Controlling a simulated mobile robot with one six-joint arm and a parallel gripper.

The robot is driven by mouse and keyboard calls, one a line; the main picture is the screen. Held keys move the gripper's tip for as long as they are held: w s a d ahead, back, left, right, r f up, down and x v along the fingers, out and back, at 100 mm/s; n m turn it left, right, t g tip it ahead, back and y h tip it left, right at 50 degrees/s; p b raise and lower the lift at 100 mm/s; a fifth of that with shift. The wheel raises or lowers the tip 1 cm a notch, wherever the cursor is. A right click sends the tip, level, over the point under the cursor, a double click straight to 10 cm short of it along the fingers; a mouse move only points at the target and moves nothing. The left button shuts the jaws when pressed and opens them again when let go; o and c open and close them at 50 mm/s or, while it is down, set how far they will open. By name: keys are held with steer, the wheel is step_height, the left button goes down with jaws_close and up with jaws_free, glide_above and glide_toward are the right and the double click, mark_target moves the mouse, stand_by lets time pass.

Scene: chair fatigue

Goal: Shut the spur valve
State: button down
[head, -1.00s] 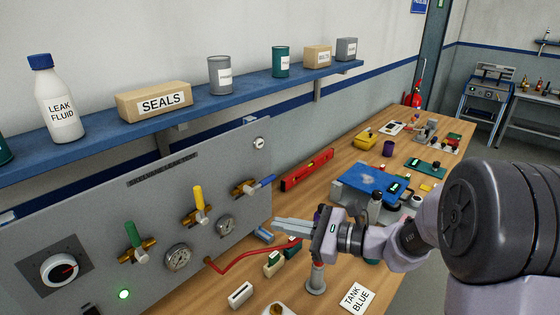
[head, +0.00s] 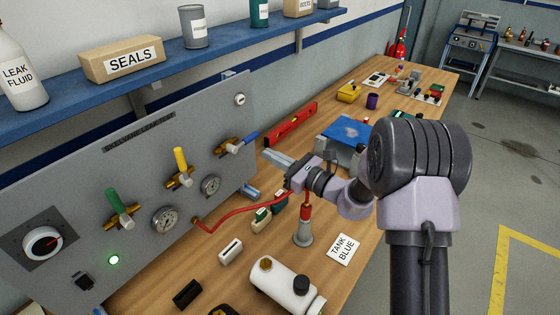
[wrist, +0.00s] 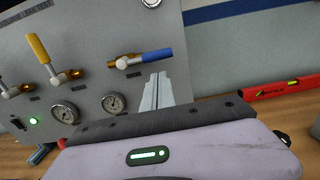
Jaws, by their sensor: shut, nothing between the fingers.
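A grey panel (head: 130,175) carries three lever valves. The green lever (head: 117,202) and the yellow lever (head: 180,160) stand up. The blue lever (head: 244,138) lies roughly level, pointing right from its brass body (head: 225,148). The labels are too small to read, so I cannot tell which one is the spur valve. My gripper (head: 268,155) is shut and empty, to the right of the panel's valves. In the wrist view its closed fingertips (wrist: 160,76) are just below the blue lever (wrist: 158,56); contact cannot be told.
Gauges (head: 165,219) sit on the panel below the valves. A red hose (head: 235,212) runs from the panel under my gripper. A red level (head: 291,124) lies behind. A white tank (head: 285,285) and sign (head: 343,249) are on the bench. A shelf (head: 150,80) overhangs the panel.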

mark_target(246, 141)
steer(key=x, duration=0.4)
steer(key=shift+w+a, duration=0.15)
steer(key=shift+a, duration=0.05)
